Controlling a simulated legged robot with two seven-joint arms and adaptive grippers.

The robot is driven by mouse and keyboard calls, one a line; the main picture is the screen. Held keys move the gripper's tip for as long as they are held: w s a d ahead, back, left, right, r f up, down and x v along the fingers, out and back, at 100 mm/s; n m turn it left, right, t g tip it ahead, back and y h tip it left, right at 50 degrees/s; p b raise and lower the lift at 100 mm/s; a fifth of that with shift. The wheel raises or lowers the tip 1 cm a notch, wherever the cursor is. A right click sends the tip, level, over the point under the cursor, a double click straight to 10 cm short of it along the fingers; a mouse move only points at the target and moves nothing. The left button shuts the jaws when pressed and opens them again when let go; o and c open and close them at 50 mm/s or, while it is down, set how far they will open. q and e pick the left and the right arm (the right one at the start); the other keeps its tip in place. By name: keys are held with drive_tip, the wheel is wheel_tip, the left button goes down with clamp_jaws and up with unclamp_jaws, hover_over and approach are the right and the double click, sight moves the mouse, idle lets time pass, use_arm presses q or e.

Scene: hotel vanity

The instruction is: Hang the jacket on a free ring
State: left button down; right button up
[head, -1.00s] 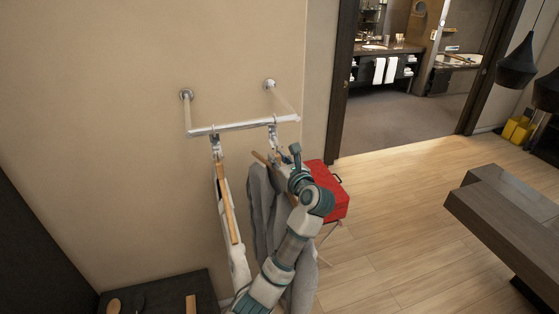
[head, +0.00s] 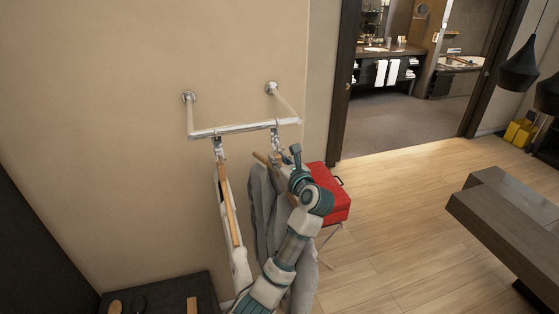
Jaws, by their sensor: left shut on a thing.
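A grey jacket (head: 263,215) hangs from a wooden hanger whose left end (head: 261,158) shows beside my gripper. My left gripper (head: 287,158) is shut on the hanger just below the right ring (head: 275,131) of the metal rail (head: 245,128). My arm hides most of the hanger and part of the jacket. I cannot tell whether its hook is in the ring. A white garment (head: 238,265) on another wooden hanger (head: 229,205) hangs from the left ring (head: 219,147). My right gripper is not in view.
A red case (head: 325,195) on a folding stand is just right of my arm. A dark bench (head: 165,290) with brushes stands below left of the rail. A dark table (head: 510,225) is at the right; the floor between is clear.

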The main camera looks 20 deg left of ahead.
use_arm(q)
drive_tip(key=shift+d+r, duration=0.1)
drive_tip(key=shift+d, duration=0.1)
drive_tip(key=shift+p+x, duration=0.35)
drive_tip(key=shift+x, duration=0.8)
idle(0.4)
drive_tip(key=shift+w+d+f+b, duration=0.15)
drive_tip(key=shift+f+b, duration=0.15)
drive_tip(key=shift+f, duration=0.2)
idle(1.2)
drive_tip(key=c, duration=0.9)
unclamp_jaws()
drive_tip(key=shift+c, duration=0.2)
